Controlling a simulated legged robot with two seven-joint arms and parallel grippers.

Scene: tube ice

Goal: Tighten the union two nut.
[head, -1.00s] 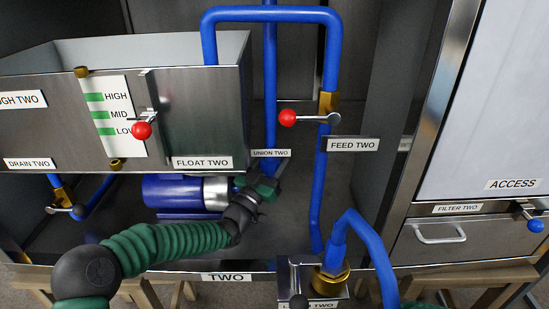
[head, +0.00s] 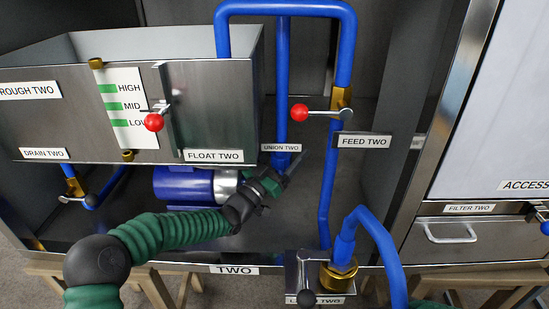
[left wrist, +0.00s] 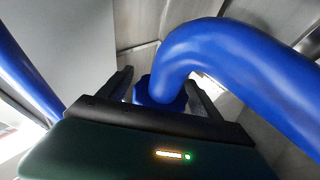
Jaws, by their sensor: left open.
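The UNION TWO label (head: 281,147) is on the vertical blue pipe (head: 282,110) in the head view. My left gripper (head: 287,172) is at the lower end of this pipe, just below the label, and covers the union there. In the left wrist view, a blue nut (left wrist: 148,91) sits under a bent blue pipe (left wrist: 235,55). The open fingers of my left gripper (left wrist: 158,92) stand on either side of the nut. I cannot tell whether they touch it. My right gripper is not in view.
A blue pump motor (head: 183,186) lies left of my left gripper. The steel float tank (head: 215,100) is above it. The feed valve with a red knob (head: 299,113) is to the right. A blue hose (head: 380,250) on a brass fitting (head: 338,276) stands in front right.

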